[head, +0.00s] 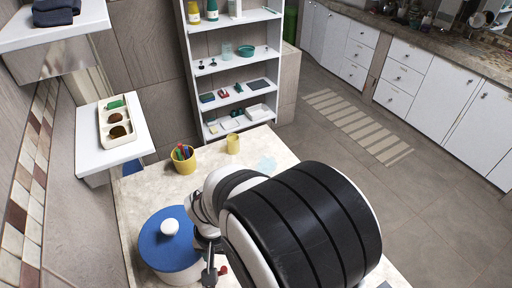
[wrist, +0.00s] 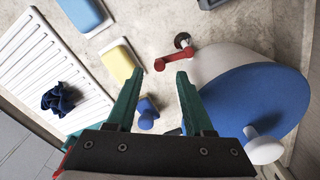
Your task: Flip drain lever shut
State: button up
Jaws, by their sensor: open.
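A red lever (wrist: 177,56) shows in the wrist view, joined to a dark round fitting (wrist: 183,41) at its upper right end. It lies just beyond my fingertips, and I see a gap between it and them. My gripper (wrist: 159,76) has two green fingers spread apart with nothing held between the tips. In the head view a small red bit (head: 223,269) shows beside my gripper (head: 210,275); it may be the same lever, mostly hidden by my arm.
A pot with a blue lid (wrist: 250,100) stands close right of my fingers; it also shows in the head view (head: 160,240). A white ribbed rack (wrist: 45,60) holds a dark cloth (wrist: 62,98).

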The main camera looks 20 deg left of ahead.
aim_at(223, 269)
jog(key=shift+f, duration=1.9)
jog(key=shift+c, duration=0.3)
grip_shut()
